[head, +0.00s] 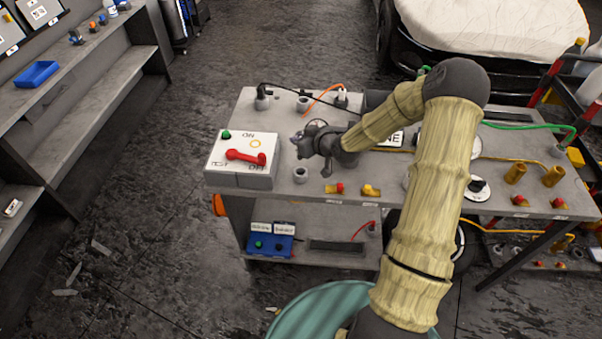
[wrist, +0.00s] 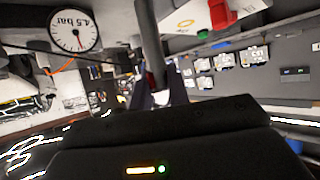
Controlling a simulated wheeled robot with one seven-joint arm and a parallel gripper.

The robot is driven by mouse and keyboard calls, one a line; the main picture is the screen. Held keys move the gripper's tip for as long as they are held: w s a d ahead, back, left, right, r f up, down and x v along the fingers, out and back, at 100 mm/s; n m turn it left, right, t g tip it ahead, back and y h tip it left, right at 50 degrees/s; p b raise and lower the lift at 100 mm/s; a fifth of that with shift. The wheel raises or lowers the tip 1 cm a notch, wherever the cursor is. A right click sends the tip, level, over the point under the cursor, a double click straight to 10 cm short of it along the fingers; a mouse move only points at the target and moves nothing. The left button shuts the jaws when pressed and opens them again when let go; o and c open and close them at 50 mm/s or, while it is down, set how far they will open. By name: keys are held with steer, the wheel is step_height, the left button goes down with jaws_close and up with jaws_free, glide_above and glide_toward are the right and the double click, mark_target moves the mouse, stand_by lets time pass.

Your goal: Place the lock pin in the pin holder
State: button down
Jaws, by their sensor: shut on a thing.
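My gripper (head: 308,147) is over the left part of the grey workbench (head: 330,97), to the right of the white switch box. In the wrist view its fingers (wrist: 161,96) are closed around the lower end of a dark, slim rod (wrist: 151,45), which looks like the lock pin. In the head view the rod is too small and dark to make out beside the gripper. A small grey round socket (head: 300,175) stands on the bench just below the gripper, and another (head: 303,104) is farther back. I cannot tell which of them is the pin holder.
The white switch box (head: 222,165) with a red lever (head: 246,157) stands close at left. Red and yellow fittings (head: 340,189) lie near the front edge. A pressure gauge (wrist: 74,31) shows in the wrist view. Cables cross the back of the bench.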

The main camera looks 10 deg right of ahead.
steer(key=shift+f+p, duration=0.8)
steer(key=shift+f, duration=1.95)
steer(key=shift+f+p, duration=0.65)
steer(key=shift+f, duration=1.45)
steer(key=shift+f, duration=0.2)
steer(key=c, duration=1.3)
jaws_free()
steer(key=shift+c, duration=0.2)
steer(key=shift+r, duration=0.1)
steer(key=shift+r, duration=0.1)
